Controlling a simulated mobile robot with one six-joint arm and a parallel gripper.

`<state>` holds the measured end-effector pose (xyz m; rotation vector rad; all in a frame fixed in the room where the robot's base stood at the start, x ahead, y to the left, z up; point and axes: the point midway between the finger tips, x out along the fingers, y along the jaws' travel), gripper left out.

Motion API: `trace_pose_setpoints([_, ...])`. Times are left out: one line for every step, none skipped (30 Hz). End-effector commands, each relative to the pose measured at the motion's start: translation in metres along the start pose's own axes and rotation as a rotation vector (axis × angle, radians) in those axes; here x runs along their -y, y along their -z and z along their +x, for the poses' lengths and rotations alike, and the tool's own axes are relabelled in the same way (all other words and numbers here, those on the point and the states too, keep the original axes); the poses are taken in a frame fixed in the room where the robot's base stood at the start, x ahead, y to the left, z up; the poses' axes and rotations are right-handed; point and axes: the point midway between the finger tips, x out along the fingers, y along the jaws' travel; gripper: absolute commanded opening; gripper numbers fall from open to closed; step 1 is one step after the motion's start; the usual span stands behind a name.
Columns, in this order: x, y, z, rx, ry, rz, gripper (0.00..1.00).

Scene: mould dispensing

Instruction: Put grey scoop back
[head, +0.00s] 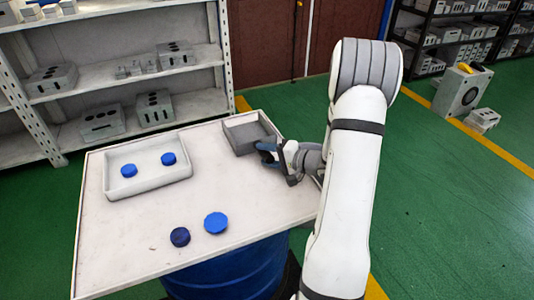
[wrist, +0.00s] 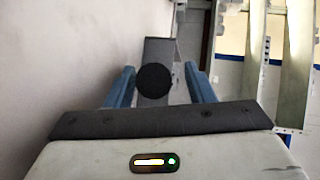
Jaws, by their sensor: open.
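My gripper (head: 268,153) is at the back right of the table, beside a grey open-topped tray (head: 233,139). In the wrist view, its blue fingers (wrist: 158,92) are apart. A dark round end (wrist: 153,79), seemingly the grey scoop's handle, shows between them with a gap on each side, and a grey shape (wrist: 158,48) lies behind it. I cannot tell how far it reaches in between the fingers. In the head view I cannot make out the scoop as separate from the tray and gripper.
A white tray (head: 128,190) on the white table (head: 240,190) holds two blue caps (head: 168,159). A dark blue cap (head: 180,237) and a brighter blue cap (head: 216,222) sit near the front. The table's middle is clear. Shelves (head: 130,82) stand behind.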

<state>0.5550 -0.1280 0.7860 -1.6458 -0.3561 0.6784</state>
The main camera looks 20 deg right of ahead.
Motion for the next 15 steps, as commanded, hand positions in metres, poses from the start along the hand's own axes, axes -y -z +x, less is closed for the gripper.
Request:
trace_pose_setpoints([0.0, 0.002, -0.011, -0.005, 0.0, 0.0, 0.49])
trace_pose_setpoints([0.0, 0.002, -0.017, -0.007, 0.0, 0.001, 0.49])
trace_pose_setpoints([0.0, 0.001, -0.025, -0.006, 0.0, 0.001, 0.49])
trace_pose_setpoints([-0.001, 0.002, -0.032, -0.008, 0.0, 0.001, 0.49])
trace_pose_setpoints([0.0, 0.002, -0.039, -0.008, -0.001, 0.0, 0.49])
trace_pose_setpoints([0.0, 0.002, -0.049, -0.009, 0.0, 0.0, 0.49])
trace_pose_setpoints([0.0, 0.002, -0.056, -0.008, 0.0, 0.0, 0.49])
trace_pose_setpoints([0.0, 0.002, -0.063, -0.009, 0.0, 0.001, 0.49])
trace_pose_setpoints([0.0, 0.002, -0.071, -0.008, 0.0, 0.001, 0.49])
trace_pose_setpoints([0.0, 0.002, -0.077, -0.008, 0.0, 0.001, 0.49])
trace_pose_setpoints([-0.001, 0.002, -0.083, -0.008, -0.001, 0.001, 0.49])
trace_pose_setpoints([-0.001, 0.001, -0.09, -0.007, -0.001, 0.001, 0.49])
trace_pose_setpoints([-0.001, 0.001, -0.095, -0.007, 0.0, 0.001, 0.49])
trace_pose_setpoints([-0.001, 0.001, -0.1, -0.007, 0.0, 0.001, 0.49])
trace_pose_setpoints([-0.001, 0.001, -0.105, -0.005, 0.0, 0.001, 0.49])
